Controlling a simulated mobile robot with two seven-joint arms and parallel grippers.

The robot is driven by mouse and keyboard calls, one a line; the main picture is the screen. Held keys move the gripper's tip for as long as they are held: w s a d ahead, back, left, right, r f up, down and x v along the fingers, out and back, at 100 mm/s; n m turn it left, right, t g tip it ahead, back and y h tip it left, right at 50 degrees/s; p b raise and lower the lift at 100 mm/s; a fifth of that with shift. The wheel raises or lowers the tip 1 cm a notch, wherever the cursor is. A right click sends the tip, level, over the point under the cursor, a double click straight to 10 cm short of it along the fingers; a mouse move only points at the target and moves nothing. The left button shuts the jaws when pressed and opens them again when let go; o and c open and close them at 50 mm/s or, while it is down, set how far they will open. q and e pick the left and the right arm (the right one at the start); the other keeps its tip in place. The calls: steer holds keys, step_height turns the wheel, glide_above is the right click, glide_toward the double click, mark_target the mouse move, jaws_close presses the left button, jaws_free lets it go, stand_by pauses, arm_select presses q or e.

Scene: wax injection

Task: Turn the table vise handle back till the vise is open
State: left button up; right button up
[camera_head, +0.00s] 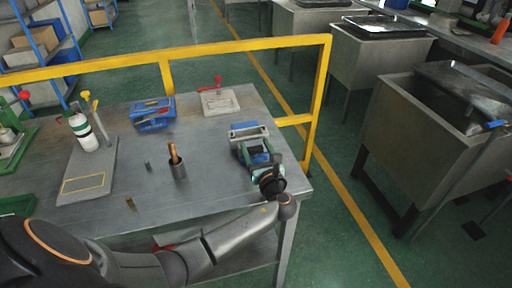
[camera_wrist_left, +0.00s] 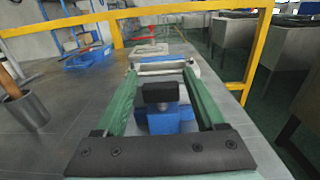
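The table vise (camera_head: 247,128) is blue with pale grey jaws and stands near the right edge of the grey metal table. In the left wrist view its blue body (camera_wrist_left: 170,119) and grey jaws (camera_wrist_left: 162,66) lie straight ahead. My left gripper (camera_head: 257,154) reaches the vise's near side. In the left wrist view its two green fingers (camera_wrist_left: 161,85) are wide apart. A dark block (camera_wrist_left: 160,92), seemingly the vise handle's end, shows between them with gaps on both sides. In the head view the gripper mostly hides the handle. My right gripper is not in view.
A metal cup (camera_head: 179,169) with a wooden-handled tool stands left of the vise. A yellow rail (camera_head: 166,76) runs beyond the table.

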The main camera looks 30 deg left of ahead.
arm_select(q)
steer(key=shift+o, duration=0.6)
steer(key=v, duration=1.2)
steer(key=shift+s+d, duration=0.15)
steer(key=shift+d, duration=0.1)
